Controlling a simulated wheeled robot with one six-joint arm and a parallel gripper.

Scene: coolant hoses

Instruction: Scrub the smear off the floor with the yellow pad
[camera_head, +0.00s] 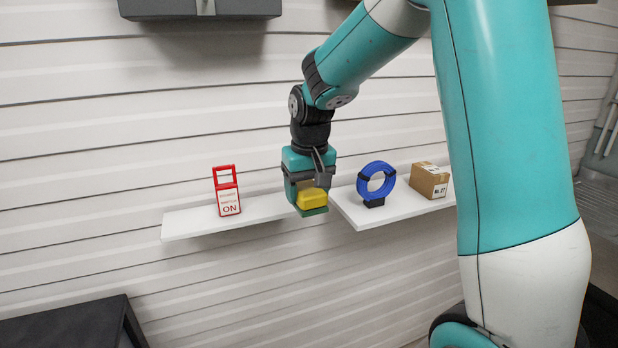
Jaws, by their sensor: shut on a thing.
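My gripper (311,192) points down in the middle of the head view and is shut on the yellow pad (313,196). The pad has a green underside and shows between and below the fingers. In the picture it overlaps the gap between two white wall shelves; whether it touches a shelf I cannot tell. The floor and the smear do not show in this view.
The left shelf (185,223) bears a red and white sign (227,191) reading ON. The right shelf (352,212) bears a blue hose coil (364,186) on a black stand and a cardboard box (429,181). A dark cabinet (75,325) stands at lower left.

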